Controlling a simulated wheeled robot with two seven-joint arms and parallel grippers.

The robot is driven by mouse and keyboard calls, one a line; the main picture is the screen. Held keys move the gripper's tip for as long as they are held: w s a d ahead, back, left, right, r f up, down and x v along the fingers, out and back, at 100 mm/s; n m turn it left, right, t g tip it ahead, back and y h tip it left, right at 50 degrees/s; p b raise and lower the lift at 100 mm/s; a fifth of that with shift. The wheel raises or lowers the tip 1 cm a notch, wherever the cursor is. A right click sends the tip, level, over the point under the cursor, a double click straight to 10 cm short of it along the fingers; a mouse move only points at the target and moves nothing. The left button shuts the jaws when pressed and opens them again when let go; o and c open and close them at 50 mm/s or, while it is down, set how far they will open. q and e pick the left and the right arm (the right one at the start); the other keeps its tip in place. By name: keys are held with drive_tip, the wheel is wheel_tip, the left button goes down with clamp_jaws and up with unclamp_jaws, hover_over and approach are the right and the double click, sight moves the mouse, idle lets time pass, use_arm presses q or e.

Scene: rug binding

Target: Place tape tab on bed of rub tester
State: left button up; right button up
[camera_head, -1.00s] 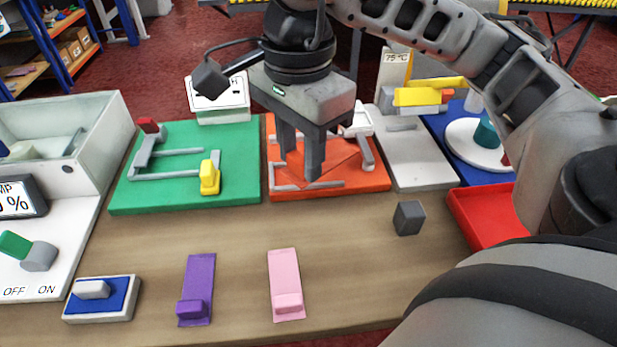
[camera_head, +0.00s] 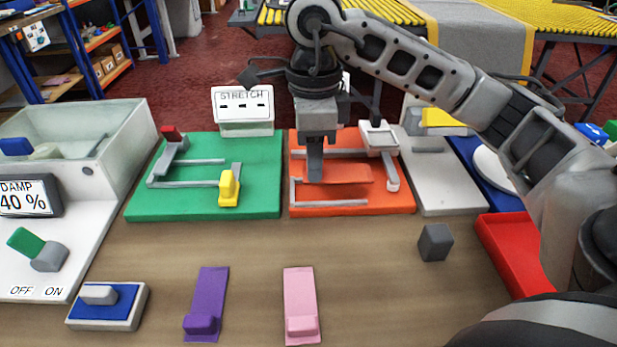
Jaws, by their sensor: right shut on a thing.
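An orange tape tab (camera_head: 348,174) lies flat at the fingertips of my right gripper (camera_head: 315,178), over the orange board (camera_head: 350,210), which seems to be the rub tester. The gripper points down and is shut on the tab, seen edge-on so its fingers overlap. I cannot tell whether the tab touches the bed between the grey rails. A white block on a grey arm (camera_head: 380,138) stands at the board's back right. A purple tab (camera_head: 210,292) and a pink tab (camera_head: 299,288) lie on the table in front. My left gripper is not in view.
A green board (camera_head: 262,190) with a yellow clamp (camera_head: 228,188) is left of the orange one. A grey plate (camera_head: 440,185), a grey block (camera_head: 435,243) and a red tray (camera_head: 515,250) are to the right. The front middle of the table is mostly clear.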

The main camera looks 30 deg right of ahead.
sight(308, 193)
drive_tip(key=shift+w+d+f, duration=0.2)
drive_tip(key=shift+w+f, duration=0.8)
drive_tip(key=shift+f, duration=0.15)
drive_tip(key=shift+w+f, duration=0.1)
drive_tip(key=shift+f, duration=1.5)
drive_tip(key=shift+f, duration=0.25)
drive_tip(key=o, duration=1)
drive_tip(key=shift+c, duration=0.2)
drive_tip(key=shift+r, duration=0.15)
wheel_tip(308, 193, up, 12)
drive_tip(key=p, duration=0.2)
drive_tip(key=shift+r, duration=0.15)
